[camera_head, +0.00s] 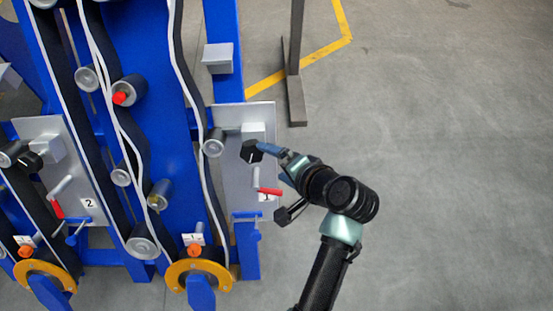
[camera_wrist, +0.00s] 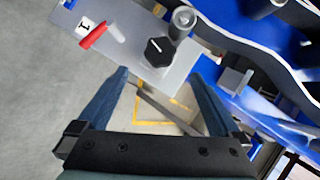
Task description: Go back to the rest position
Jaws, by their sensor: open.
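My gripper (camera_head: 272,152) is at the end of my arm, beside the grey panel (camera_head: 236,185) marked 1 on the blue chassis. In the head view its fingers point left, close to a black knob (camera_head: 251,151) on that panel; whether they touch it cannot be told there. In the wrist view my gripper (camera_wrist: 160,100) has its two blue fingers wide apart with nothing between them but the floor further off. The black knob (camera_wrist: 159,51) shows beyond the fingertips, apart from them. A red-handled lever (camera_wrist: 93,36) sits next to the label 1.
The blue chassis (camera_head: 180,80) with black belts and rollers fills the left of the head view. A second grey panel (camera_head: 60,165), marked 2, stands further left. A dark post (camera_head: 296,70) rises behind my arm. The grey floor (camera_head: 460,150) on the right is clear.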

